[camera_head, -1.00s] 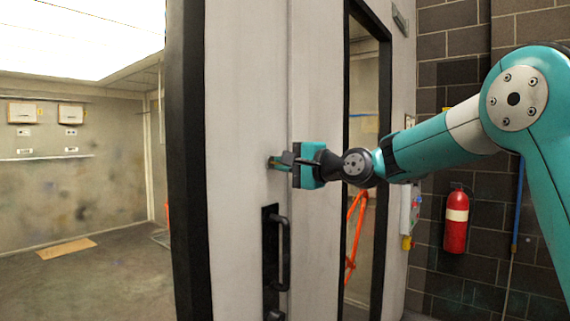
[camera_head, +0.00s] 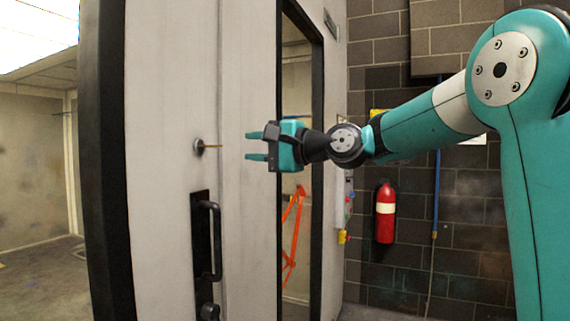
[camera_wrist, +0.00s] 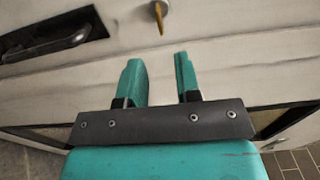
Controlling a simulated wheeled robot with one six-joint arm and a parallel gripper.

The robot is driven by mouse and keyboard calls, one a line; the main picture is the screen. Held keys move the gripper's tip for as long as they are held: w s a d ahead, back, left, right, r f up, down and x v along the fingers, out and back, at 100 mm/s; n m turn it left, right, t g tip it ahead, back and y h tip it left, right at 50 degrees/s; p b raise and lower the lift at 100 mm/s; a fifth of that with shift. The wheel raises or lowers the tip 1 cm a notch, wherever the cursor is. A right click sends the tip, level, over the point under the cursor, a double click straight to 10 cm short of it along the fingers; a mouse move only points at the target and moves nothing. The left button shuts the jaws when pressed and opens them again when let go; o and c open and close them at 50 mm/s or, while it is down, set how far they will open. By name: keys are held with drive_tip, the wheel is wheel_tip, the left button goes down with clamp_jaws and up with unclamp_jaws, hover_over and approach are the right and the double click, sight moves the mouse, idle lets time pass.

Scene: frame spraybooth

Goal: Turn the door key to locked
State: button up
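The door key (camera_head: 212,147) is a thin brass-coloured piece sticking out of a round metal lock (camera_head: 198,147) on the pale door, above the black handle. It also shows at the top of the wrist view as the key (camera_wrist: 159,20). My gripper (camera_head: 255,149) is to the right of the key, apart from it, at about the same height. Its two teal fingers are open with nothing between them. In the wrist view my gripper (camera_wrist: 160,72) points toward the key, which lies beyond the fingertips.
The pale door (camera_head: 160,230) has a black edge and a black pull handle (camera_head: 209,240) below the lock. A dark-framed window (camera_head: 298,90) is to the right. A red fire extinguisher (camera_head: 385,213) hangs on the brick wall. The booth room opens at far left.

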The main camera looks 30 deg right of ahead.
drive_tip(key=b+v, duration=0.1)
drive_tip(key=v, duration=0.5)
drive_tip(key=shift+s+d+b, duration=0.25)
drive_tip(key=shift+d+b, duration=0.05)
drive_tip(key=shift+b, duration=0.05)
drive_tip(key=s+a+f+n+g+h+b, duration=0.1)
drive_tip(key=s+a+f+n+g, duration=0.35)
drive_tip(key=a+f, duration=0.35)
drive_tip(key=s+a+f+n+g+h+b, duration=0.1)
drive_tip(key=s+a+f+n+g, duration=0.4)
drive_tip(key=f, duration=0.6)
drive_tip(key=s+a+f+n+g+h, duration=0.1)
drive_tip(key=s+f+n+g+h, duration=0.3)
drive_tip(key=s+f+n, duration=0.4)
drive_tip(key=s+f+g+b, duration=0.1)
drive_tip(key=s+f, duration=0.4)
drive_tip(key=s, duration=0.3)
drive_tip(key=shift+a, duration=0.4)
drive_tip(key=shift+f+n, duration=0.1)
drive_tip(key=shift+n, duration=0.15)
